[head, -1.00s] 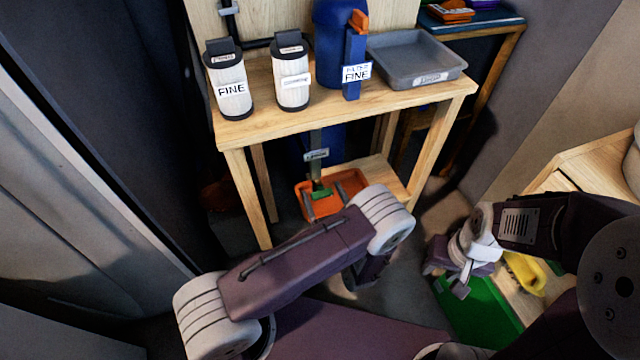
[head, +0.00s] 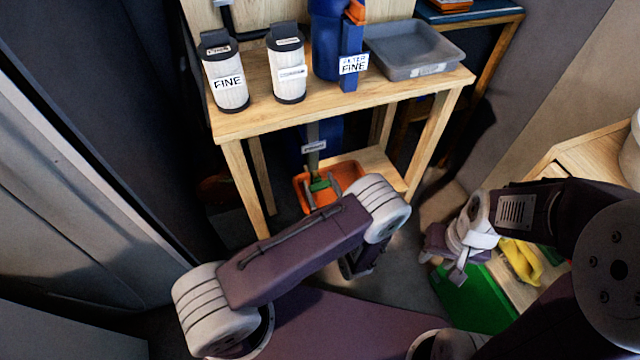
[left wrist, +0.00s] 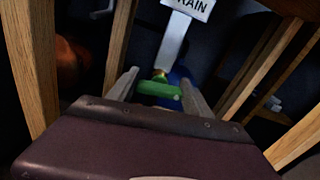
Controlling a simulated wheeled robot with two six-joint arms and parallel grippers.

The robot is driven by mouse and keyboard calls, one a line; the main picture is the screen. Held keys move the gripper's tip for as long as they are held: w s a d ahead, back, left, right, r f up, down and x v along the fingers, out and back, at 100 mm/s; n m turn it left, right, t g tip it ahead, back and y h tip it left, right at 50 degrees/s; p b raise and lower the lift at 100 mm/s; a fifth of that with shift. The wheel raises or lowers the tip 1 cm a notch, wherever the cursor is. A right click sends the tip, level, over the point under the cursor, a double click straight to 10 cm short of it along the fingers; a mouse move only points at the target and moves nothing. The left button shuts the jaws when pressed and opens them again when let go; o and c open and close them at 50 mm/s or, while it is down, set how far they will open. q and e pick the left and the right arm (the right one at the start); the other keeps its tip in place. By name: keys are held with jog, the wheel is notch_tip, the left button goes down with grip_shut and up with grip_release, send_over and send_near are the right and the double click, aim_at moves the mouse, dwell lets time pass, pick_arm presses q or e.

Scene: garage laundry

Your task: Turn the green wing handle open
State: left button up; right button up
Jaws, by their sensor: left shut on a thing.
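The green wing handle (head: 320,184) sits low under the workbench, at the bottom of a grey pipe with a small label (head: 314,147). In the left wrist view the green handle (left wrist: 158,89) lies crosswise under a tag ending in "RAIN" (left wrist: 193,6). My left gripper (head: 322,190) has its two grey fingers on either side of the handle, and it is shut on it. The same fingers flank the handle in the left wrist view (left wrist: 160,92). My right gripper (head: 444,266) hangs at the right, apart from the handle, with its fingertips spread and nothing seen between them.
An orange tray (head: 350,172) lies below the handle. Wooden bench legs (head: 246,190) stand on both sides of my left gripper. On the bench top are two canisters, a blue filter housing (head: 326,45) and a grey tray (head: 415,70). A yellow object (head: 520,262) lies near my right gripper.

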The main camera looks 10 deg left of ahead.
pick_arm(q)
jog(key=n+p, duration=0.1)
jog(key=n, duration=0.3)
jog(key=shift+a, duration=0.1)
jog(key=n+p, duration=0.1)
jog(key=n, duration=0.4)
jog(key=shift+s+p, duration=0.1)
jog(key=shift+p, duration=0.3)
jog(key=n+p, duration=0.1)
jog(key=n, duration=0.3)
jog(key=shift+a+f, duration=0.1)
jog(key=shift+f, duration=0.05)
jog(key=shift+f+n+p, duration=0.15)
jog(key=shift+n+p, duration=0.55)
jog(key=shift+n, duration=1.3)
jog(key=o, duration=1.4)
jog(key=shift+c, duration=0.2)
